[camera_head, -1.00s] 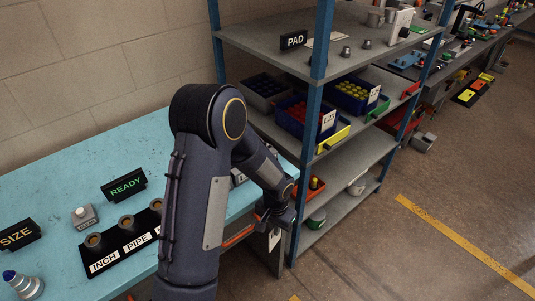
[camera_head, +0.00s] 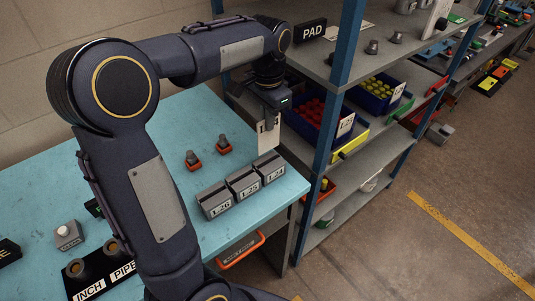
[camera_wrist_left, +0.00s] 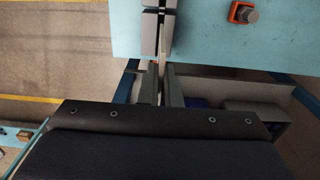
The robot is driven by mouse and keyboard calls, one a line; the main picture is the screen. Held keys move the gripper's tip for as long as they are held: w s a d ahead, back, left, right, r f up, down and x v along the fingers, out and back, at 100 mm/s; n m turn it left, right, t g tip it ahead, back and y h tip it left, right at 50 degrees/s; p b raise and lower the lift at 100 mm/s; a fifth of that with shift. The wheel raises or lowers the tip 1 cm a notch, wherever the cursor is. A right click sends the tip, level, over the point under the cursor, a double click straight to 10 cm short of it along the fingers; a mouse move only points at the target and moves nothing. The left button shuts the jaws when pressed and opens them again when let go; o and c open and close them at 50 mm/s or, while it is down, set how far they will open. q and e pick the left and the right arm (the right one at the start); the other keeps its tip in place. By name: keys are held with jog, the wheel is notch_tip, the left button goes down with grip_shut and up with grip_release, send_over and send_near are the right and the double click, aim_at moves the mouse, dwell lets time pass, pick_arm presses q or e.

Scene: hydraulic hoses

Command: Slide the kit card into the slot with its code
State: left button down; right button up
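My left gripper (camera_head: 270,118) is shut on a white kit card (camera_head: 268,138), which hangs down upright above the far right part of the blue table. A finger covers part of the card's printed code; its last character looks like a 4. Three grey slot blocks stand in a row just in front of the card: L26 (camera_head: 214,200), L25 (camera_head: 243,184) and L24 (camera_head: 269,167). The card appears behind and above the L24 block. In the left wrist view, the gripper (camera_wrist_left: 162,84) holds the thin card edge-on, roughly in line with the grey blocks (camera_wrist_left: 158,30). My right gripper is not in view.
Two orange-based fittings (camera_head: 193,161) (camera_head: 224,146) stand behind the blocks on the blue table (camera_head: 235,232). A shelf rack with a blue post (camera_head: 340,100) and bins (camera_head: 312,118) is close on the right. An INCH/PIPE holder (camera_head: 100,275) is at lower left.

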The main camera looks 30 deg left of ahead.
aim_at(268, 147)
pick_arm(q)
notch_tip(268, 147, down, 5)
jog(key=shift+s+f, duration=0.1)
jog(key=shift+f, duration=0.05)
jog(key=shift+f+p, duration=0.4)
jog(key=shift+f, duration=1.8)
jog(key=shift+f, duration=0.2)
jog(key=c, duration=1.6)
grip_release()
jog(key=shift+c, duration=0.2)
jog(key=shift+r, duration=0.15)
